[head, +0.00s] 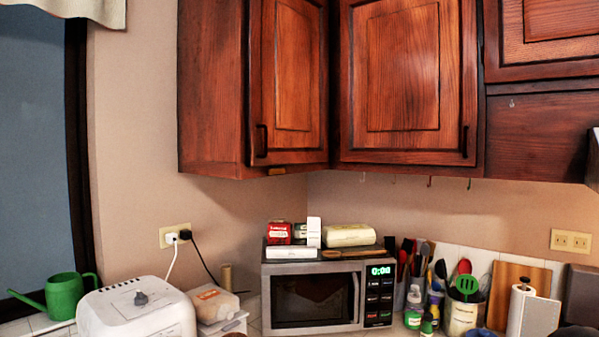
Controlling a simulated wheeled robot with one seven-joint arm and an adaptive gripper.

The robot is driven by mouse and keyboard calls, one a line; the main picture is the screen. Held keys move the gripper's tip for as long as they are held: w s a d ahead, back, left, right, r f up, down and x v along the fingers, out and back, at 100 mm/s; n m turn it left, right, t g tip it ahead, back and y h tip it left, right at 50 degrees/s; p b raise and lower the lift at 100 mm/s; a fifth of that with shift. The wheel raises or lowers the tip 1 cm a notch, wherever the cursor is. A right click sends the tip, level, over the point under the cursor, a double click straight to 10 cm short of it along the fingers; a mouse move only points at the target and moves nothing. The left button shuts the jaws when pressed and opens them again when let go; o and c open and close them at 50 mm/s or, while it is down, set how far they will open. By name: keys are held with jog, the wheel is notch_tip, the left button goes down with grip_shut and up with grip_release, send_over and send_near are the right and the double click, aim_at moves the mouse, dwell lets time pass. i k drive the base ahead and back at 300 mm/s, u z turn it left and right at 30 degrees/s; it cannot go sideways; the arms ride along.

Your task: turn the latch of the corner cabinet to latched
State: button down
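Dark red-brown wooden upper cabinets hang in the corner above the counter. The corner cabinet (404,70) has a wide shut door with a dark handle (464,142) at its lower right. A narrower shut door (289,70) with a dark handle (262,141) is to its left. My gripper is not in view.
A microwave (312,297) with packages on top stands on the counter below the cabinets. A white bread machine (137,308) and a green watering can (64,296) are at the left. Utensil holders (461,316) and a paper roll (518,311) are at the right. The space directly before the cabinet doors looks clear.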

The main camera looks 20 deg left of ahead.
aim_at(282, 170)
jog(key=u, duration=0.35)
jog(key=i, duration=0.8)
jog(key=z, duration=0.45)
jog(key=k, duration=1.2)
jog(key=u, duration=0.65)
